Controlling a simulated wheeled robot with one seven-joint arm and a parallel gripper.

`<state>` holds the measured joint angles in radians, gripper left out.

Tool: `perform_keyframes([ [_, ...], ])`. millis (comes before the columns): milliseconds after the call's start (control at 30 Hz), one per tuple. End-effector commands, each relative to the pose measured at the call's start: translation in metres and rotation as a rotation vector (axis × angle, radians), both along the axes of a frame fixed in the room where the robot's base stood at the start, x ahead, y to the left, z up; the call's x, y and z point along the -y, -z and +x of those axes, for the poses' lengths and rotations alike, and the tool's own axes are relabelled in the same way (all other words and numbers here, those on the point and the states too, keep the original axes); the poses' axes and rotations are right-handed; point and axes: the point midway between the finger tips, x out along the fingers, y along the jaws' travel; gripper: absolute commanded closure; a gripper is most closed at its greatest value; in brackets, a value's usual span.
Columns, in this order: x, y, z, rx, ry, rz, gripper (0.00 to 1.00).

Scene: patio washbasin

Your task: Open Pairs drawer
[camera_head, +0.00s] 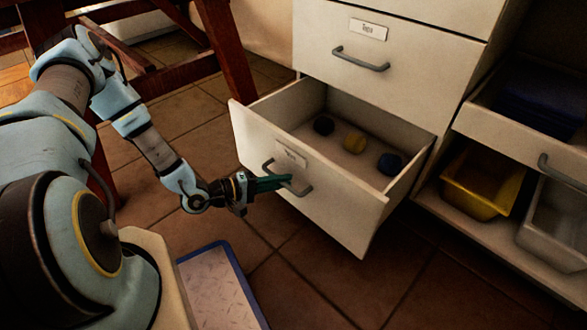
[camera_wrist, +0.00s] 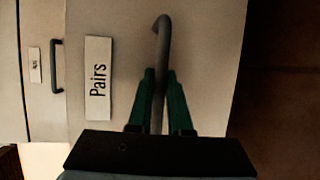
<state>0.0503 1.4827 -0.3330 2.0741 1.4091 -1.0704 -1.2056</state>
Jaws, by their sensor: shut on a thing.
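The Pairs drawer (camera_head: 340,215) is pulled well out of the white cabinet, and its inside is visible in the head view. The fingers are shut on the handle in the wrist view (camera_wrist: 161,85).
A closed drawer labelled "Tops" (camera_head: 400,85) is above. At the right, another drawer (camera_head: 525,135) is partly out, over a yellow bin (camera_head: 478,185) and a clear bin (camera_head: 555,228). A wooden frame (camera_head: 225,45) stands at the back left. Tiled floor lies in front.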

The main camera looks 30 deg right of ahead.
Motion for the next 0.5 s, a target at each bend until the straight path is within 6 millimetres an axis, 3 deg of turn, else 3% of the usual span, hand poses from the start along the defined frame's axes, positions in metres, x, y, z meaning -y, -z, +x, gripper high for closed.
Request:
perform_keyframes([
  [200, -0.0121, -0.0001, -0.0028, 0.001, 0.0, 0.001, 1.0],
  [500, -0.0133, 0.0003, -0.003, 0.002, 0.0, 0.0, 1.0],
])
